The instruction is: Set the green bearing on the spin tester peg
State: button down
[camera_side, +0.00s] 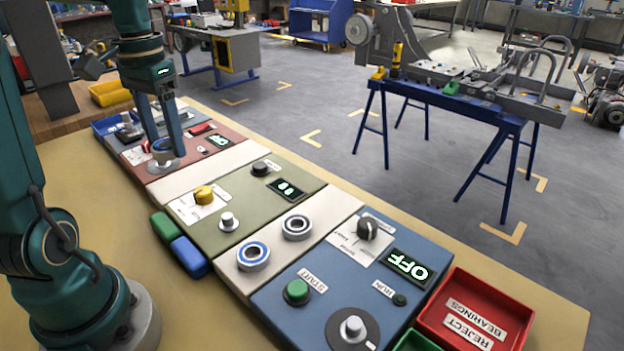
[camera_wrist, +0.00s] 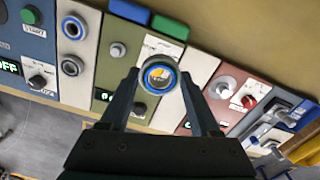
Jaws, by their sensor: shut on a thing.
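My gripper (camera_side: 163,139) is shut on a bearing with a blue ring (camera_side: 162,147), held above the red-brown panel near its upright peg. I see no green bearing. A blue-ringed bearing (camera_side: 253,256) and a dark-ringed one (camera_side: 297,227) rest on the white strip. Upright pegs stand on the blue panel (camera_side: 354,328), the olive panel (camera_side: 228,220) and the red-brown panel (camera_wrist: 221,85). No label naming the spin tester is readable.
The blue panel carries a START button (camera_side: 297,291), a knob (camera_side: 368,228) and an OFF display (camera_side: 408,267). A red reject-bearings tray (camera_side: 440,318) is at its right. Green (camera_side: 165,227) and blue (camera_side: 189,257) blocks lie beside the olive panel. The second white strip (camera_side: 218,169) looks bare.

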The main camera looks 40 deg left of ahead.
jog(key=w+d, duration=0.8)
jog(key=d, duration=0.1)
jog(key=m, duration=0.5)
send_near(354, 323)
jog(key=shift+w+a+f, duration=0.15)
jog(key=shift+d+f, duration=0.15)
jog(key=shift+d, duration=0.05)
jog(key=shift+f, duration=3.85)
jog(key=shift+c, duration=0.2)
grip_release()
